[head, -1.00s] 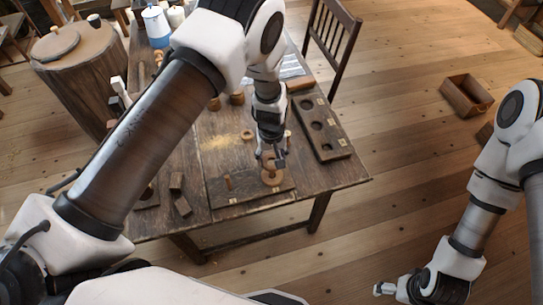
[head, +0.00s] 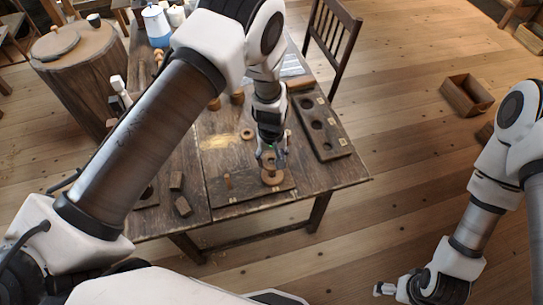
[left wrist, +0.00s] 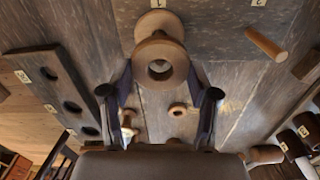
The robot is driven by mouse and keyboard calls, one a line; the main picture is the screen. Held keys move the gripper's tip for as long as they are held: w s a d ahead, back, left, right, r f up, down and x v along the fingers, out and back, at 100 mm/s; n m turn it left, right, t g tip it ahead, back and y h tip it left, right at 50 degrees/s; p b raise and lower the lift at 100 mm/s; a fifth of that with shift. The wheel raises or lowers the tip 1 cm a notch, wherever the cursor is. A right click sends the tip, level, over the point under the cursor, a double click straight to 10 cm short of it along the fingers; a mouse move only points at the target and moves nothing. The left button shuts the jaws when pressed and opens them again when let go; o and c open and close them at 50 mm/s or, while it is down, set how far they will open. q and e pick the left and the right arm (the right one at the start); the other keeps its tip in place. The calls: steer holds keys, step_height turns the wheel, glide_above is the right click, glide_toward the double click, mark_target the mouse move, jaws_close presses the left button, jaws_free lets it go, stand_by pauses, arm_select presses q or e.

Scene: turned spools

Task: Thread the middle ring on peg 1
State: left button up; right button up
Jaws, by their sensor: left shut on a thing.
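My left gripper (left wrist: 162,95) is shut on a light-brown wooden ring, the middle ring (left wrist: 175,76), whose hole shows in the left wrist view. A wider wooden ring (left wrist: 158,20) lies beyond it on the peg board (left wrist: 215,42), by the label 1. It also shows in the head view (head: 273,178), just under my left gripper (head: 270,155). Peg 1 itself is hidden by the rings, so I cannot tell if the held ring is around it. A bare peg (left wrist: 266,44) stands by label 2. My right gripper (head: 384,289) is far from the table, too small to read.
A small ring (head: 247,134) lies on the table beyond the board. A dark board with round hollows (head: 322,132) lies to the right. Dark wooden blocks (head: 183,206) lie to the left. A chair (head: 333,40) stands behind the table.

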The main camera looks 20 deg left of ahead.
mark_target(272, 164)
arm_select(q)
steer(key=shift+f+b, duration=0.5)
steer(key=shift+f, duration=0.25)
steer(key=shift+f, duration=0.15)
steer(key=shift+f+b, duration=0.6)
steer(key=o, duration=1)
steer(key=shift+o, duration=0.3)
steer(key=shift+o, duration=0.7)
